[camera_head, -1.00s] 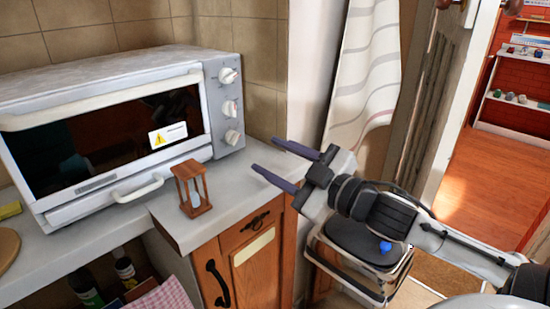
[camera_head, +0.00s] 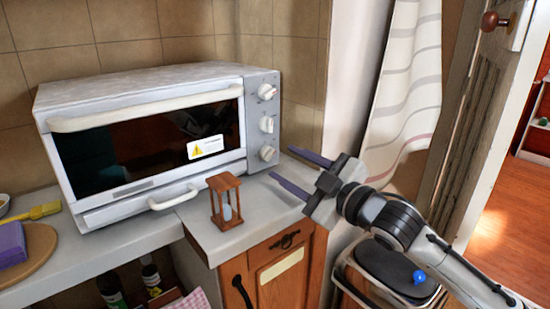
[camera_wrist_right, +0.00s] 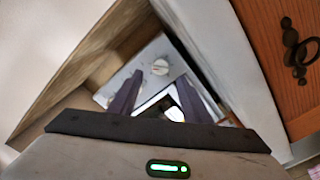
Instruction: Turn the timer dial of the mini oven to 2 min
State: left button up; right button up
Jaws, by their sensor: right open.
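The white mini oven (camera_head: 150,85) stands on the counter in the head view, its dark glass door closed. Its right-hand panel carries three white dials in a column: top (camera_head: 267,91), middle (camera_head: 266,124) and bottom (camera_head: 267,153). Their markings are too small to read, so I cannot tell which is the timer. My right gripper (camera_head: 281,162) is open and empty, its fingertips close to the right of the bottom dial. In the wrist view a white dial (camera_wrist_right: 160,67) shows beyond and between the open fingers (camera_wrist_right: 158,85). My left gripper is out of view.
A wooden hourglass (camera_head: 226,203) stands on the counter (camera_head: 160,236) in front of the oven, left of my right gripper. A round board (camera_head: 35,245) with a purple item lies at the left. A curtain (camera_head: 403,95) hangs behind my right arm.

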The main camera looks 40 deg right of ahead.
aim_at(271, 155)
jog(key=shift+w+a, duration=0.2)
jog(key=shift+w, duration=2.45)
jog(key=c, duration=1)
jog(key=shift+r+m+p, duration=0.15)
jog(key=shift+m+p, duration=0.45)
jog(key=shift+p, duration=0.4)
jog(key=shift+c, duration=0.2)
jog(key=o, duration=1)
jog(key=shift+o, duration=0.2)
